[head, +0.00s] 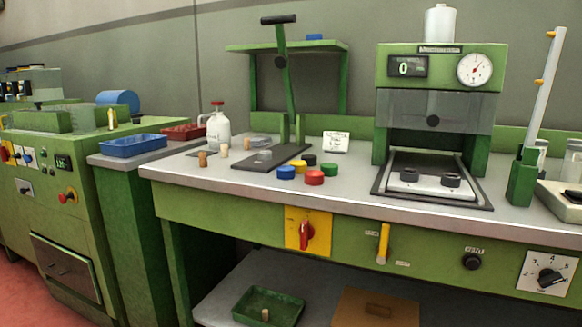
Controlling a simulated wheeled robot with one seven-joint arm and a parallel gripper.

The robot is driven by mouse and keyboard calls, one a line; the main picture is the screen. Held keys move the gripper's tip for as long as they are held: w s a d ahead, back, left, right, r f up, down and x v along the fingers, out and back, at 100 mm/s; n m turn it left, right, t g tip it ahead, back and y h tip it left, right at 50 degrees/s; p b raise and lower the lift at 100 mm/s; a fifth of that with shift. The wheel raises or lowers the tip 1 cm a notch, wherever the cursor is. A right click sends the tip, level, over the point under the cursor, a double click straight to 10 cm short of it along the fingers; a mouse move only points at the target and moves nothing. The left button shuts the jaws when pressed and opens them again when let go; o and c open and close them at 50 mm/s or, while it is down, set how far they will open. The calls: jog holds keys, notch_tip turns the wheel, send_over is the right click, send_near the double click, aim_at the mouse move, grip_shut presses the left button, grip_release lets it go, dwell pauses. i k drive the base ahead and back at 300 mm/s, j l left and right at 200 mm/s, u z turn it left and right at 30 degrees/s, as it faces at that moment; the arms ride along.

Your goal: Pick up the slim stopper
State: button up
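Several cork stoppers are in view. A darker brown stopper (203,159) stands upright at the left front of the grey worktop (165,168). A paler stopper (224,150) stands just right of it, and another pale one (246,143) stands farther right, near the lever press. A small pale stopper (265,315) stands in a green tray (290,298) on the lower shelf. A brown stopper (379,310) lies on a brown board or box there. All are small; I cannot tell for sure which is the slim one. My gripper is not in view.
Coloured caps (314,177) lie right of the press base. A green gauge machine (440,110) stands right. The worktop's front left is clear.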

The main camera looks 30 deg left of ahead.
aim_at(202, 155)
jog(key=u, duration=1.75)
